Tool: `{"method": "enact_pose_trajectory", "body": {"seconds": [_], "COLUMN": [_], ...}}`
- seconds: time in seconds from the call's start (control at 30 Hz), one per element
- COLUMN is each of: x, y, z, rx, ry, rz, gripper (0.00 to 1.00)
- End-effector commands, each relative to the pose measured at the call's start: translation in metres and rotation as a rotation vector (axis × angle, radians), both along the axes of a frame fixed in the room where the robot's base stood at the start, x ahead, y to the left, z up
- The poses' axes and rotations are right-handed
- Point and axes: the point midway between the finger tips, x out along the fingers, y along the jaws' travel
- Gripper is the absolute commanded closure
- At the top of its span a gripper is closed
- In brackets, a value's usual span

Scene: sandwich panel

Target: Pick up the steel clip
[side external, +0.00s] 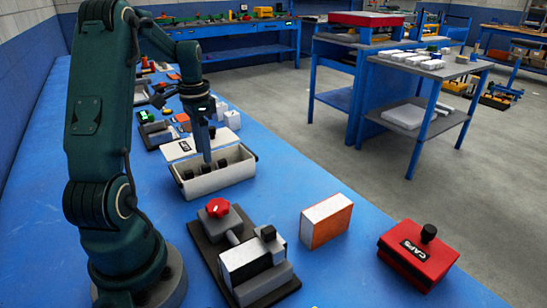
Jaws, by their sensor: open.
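My gripper (207,158) points straight down over an open white box (222,181) on the blue table, with its tips at or just inside the box opening. The jaws are open, though the gap between them is hard to see from this side. Several small dark pieces (222,163) sit in a row inside the box around the tips. I cannot make out which, if any, is the steel clip; the front wall and my gripper hide part of the inside. A white lid (179,149) with a dark label lies behind the box.
Smaller items crowd the table behind. Clear blue table (285,170) lies right of the white box.

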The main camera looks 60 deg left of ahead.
Motion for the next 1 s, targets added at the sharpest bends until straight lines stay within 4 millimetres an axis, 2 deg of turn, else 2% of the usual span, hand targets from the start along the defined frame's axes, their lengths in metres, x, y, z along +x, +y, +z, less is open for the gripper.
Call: {"method": "enact_pose_trajectory", "body": {"seconds": [0.1,0.3,0.63,0.77,0.8,1.0], "x": [-0.001,0.0,0.0,0.0,0.0,0.0], "y": [-0.002,-0.002,-0.001,-0.001,-0.001,-0.001], "z": [-0.017,-0.037,-0.041,-0.041,-0.041,-0.041], "rx": [-0.005,-0.003,0.0,0.0,0.001,0.001], "ry": [0.003,0.002,0.0,0.0,0.0,0.0], "rz": [-0.001,-0.002,-0.002,-0.002,-0.002,-0.002], "gripper": [0.45,0.45,0.45,0.95,1.0,1.0]}}
